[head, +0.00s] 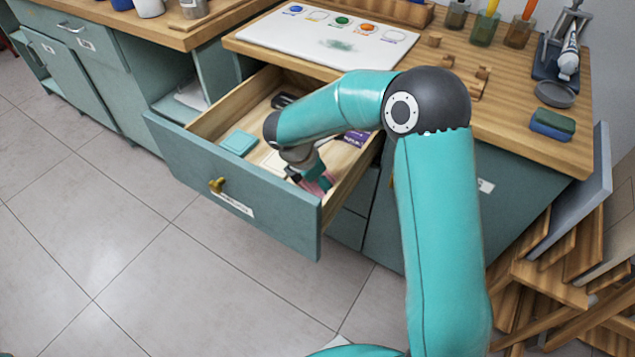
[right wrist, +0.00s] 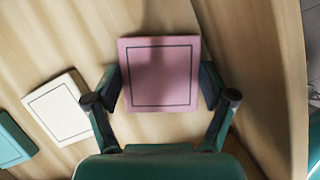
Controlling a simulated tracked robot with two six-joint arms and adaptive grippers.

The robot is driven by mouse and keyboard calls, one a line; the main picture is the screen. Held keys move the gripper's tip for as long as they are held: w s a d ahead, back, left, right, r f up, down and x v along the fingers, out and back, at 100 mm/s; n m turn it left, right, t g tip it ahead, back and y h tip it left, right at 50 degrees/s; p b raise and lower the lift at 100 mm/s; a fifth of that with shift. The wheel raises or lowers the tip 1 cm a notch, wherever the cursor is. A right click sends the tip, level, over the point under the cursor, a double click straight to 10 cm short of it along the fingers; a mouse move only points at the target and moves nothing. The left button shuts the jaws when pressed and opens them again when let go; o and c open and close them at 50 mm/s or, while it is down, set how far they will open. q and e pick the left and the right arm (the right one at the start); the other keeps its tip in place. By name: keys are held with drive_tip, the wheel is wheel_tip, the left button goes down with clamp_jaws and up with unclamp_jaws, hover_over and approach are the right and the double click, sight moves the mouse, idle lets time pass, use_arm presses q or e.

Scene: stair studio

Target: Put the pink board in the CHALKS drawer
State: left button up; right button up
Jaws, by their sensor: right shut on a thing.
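The pink board (right wrist: 160,65) is a flat square with a dark outline. It lies between the two fingers of my right gripper (right wrist: 160,88), which is shut on its sides. In the head view the pink board (head: 320,185) shows partly below the right gripper (head: 308,172), inside the open drawer (head: 240,187), near its front right corner. The drawer has a teal front, a brass knob and a white label too small to read. Whether the board touches the drawer floor is hard to tell. My left gripper is not in view.
A teal board (head: 239,143) and a cream board (right wrist: 60,108) lie in the drawer to the left of the pink one. A purple item (head: 356,137) and a dark item (head: 284,100) lie further back. The wooden worktop (head: 520,125) overhangs the drawer's rear.

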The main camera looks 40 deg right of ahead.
drive_tip(key=o, duration=0.8)
drive_tip(key=shift+r, duration=0.1)
drive_tip(key=p+v, duration=0.2)
drive_tip(key=v, duration=1)
